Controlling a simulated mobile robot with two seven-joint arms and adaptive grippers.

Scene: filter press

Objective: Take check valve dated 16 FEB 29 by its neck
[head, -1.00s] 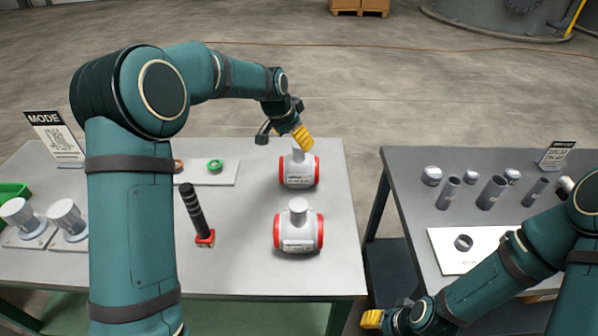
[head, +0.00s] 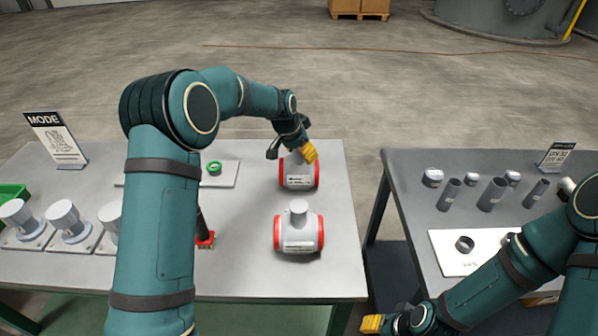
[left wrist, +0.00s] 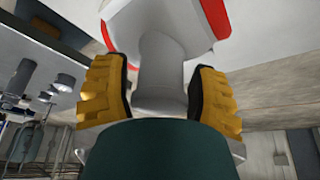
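Two white check valves with red end rings stand on the left table, one behind the other. The far valve (head: 298,178) has its neck at the left gripper; the near valve (head: 299,233) stands clear in front. Their date labels are too small to read. My left gripper (head: 309,151) is down at the far valve's top. In the left wrist view the grey-white neck (left wrist: 162,75) stands between the two yellow fingers, with narrow gaps showing beside it, so the gripper looks open around it. My right gripper (head: 372,323) is low at the bottom edge, its fingers mostly hidden.
A dark handle on a red base (head: 205,239) stands behind my left arm. A green ring (head: 214,168) lies on a white plate. White cylinders (head: 66,217) stand at the left. The right table (head: 400,182) holds grey tubes and caps. A gap separates the tables.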

